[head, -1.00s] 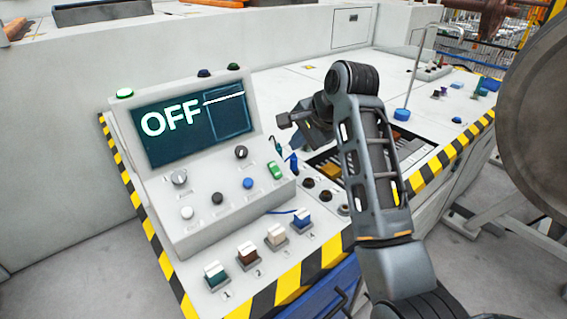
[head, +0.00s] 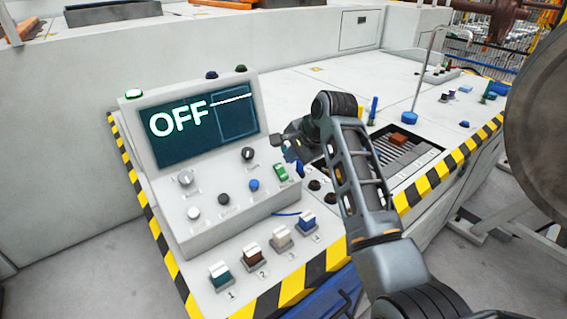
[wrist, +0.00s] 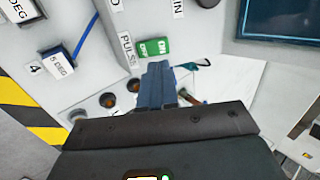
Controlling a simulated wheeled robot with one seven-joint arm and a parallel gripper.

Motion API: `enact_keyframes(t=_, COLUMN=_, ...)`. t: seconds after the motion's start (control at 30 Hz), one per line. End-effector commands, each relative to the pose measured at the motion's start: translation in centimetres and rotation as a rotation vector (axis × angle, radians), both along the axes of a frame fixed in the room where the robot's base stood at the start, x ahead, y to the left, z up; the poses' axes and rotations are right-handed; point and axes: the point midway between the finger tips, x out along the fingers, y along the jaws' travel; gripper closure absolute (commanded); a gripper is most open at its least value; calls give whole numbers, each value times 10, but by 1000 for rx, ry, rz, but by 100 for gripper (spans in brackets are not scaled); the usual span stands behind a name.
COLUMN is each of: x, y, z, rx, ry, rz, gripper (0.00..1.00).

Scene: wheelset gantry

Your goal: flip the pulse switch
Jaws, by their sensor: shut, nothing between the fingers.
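The pulse switch (head: 280,173) is a small green rocker on the lower right of the sloped console face. In the wrist view the pulse switch (wrist: 155,47) shows ON and OFF markings, with a PULSE label beside it. My gripper (wrist: 157,68) is shut and empty, its blue-grey fingertips just short of the switch in that view; I cannot tell whether they touch it. In the head view my gripper (head: 290,154) is beside the switch, partly hidden by my arm. The console display (head: 205,125) reads OFF.
Knobs and buttons sit left of the switch, including a blue button (head: 254,185). A slotted tray (head: 410,150) lies right of my arm.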

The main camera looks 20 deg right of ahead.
Motion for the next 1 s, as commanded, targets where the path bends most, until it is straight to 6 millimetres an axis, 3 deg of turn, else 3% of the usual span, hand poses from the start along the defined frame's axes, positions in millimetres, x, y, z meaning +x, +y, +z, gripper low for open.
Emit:
enact_keyframes(t=0.1, x=12, y=4, z=-19, rx=0, ry=3, rz=0, gripper=100)
enact_keyframes(t=0.4, x=31, y=10, z=-45, rx=0, ry=1, rz=1, gripper=100)
enact_keyframes(t=1.0, x=37, y=12, z=-48, rx=-9, ry=29, rz=0, gripper=100)
